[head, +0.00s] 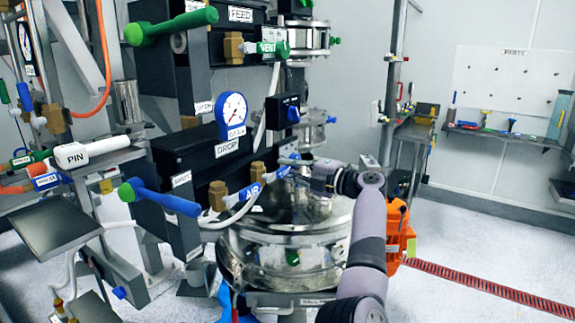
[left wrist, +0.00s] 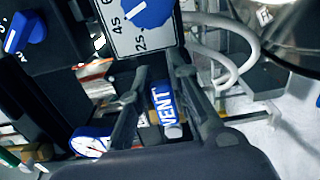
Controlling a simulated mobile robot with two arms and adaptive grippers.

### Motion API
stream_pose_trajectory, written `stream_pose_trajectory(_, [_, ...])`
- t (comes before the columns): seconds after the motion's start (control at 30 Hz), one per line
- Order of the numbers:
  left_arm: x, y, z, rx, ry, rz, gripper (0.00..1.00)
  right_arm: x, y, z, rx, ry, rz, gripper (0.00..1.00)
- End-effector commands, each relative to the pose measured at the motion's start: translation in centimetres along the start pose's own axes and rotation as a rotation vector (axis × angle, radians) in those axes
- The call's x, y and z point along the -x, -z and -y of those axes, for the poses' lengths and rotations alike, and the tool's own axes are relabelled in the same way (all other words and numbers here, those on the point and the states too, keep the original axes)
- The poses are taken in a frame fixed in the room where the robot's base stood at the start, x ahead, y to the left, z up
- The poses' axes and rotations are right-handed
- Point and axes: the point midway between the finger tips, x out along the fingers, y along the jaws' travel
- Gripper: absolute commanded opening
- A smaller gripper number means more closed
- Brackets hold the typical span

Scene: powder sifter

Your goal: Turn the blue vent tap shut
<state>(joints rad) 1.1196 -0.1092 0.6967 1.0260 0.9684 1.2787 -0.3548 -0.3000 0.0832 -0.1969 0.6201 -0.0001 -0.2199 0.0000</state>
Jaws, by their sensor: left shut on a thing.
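The blue vent tap (left wrist: 165,106), with white VENT lettering on its handle, lies between the two fingers of my left gripper (left wrist: 160,90) in the left wrist view. The fingers are shut on the handle. In the head view my left gripper (head: 292,162) is at the vent tap's blue handle (head: 279,174), beside a brass valve body (head: 257,171). The fingers and wrist hide part of the handle there. My right gripper is not in view.
A blue AIR tap (head: 247,194) sits just left of and below the vent tap. A blue DROP gauge (head: 232,110) is above. A green VENT tap (head: 272,48) is higher up. The round steel vessel (head: 285,240) stands below my gripper. A blue-knobbed timer dial (left wrist: 130,42) is close to my fingers.

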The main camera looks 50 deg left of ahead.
Motion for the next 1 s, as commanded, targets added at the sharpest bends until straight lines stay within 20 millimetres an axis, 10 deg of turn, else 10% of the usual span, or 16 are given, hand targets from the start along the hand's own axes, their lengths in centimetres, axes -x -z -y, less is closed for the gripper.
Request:
stream_pose_trajectory(0.53, [0.09,-0.07,0.22,-0.027,-0.001,0.003,0.0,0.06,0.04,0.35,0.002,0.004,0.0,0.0])
stream_pose_trajectory(0.57, [0.09,-0.07,0.22,-0.027,-0.001,0.003,0.18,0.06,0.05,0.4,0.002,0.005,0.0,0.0])
stream_pose_trajectory(1.0, [0.01,0.0,0.19,-0.023,0.0,0.0,0.38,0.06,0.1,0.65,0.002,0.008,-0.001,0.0])
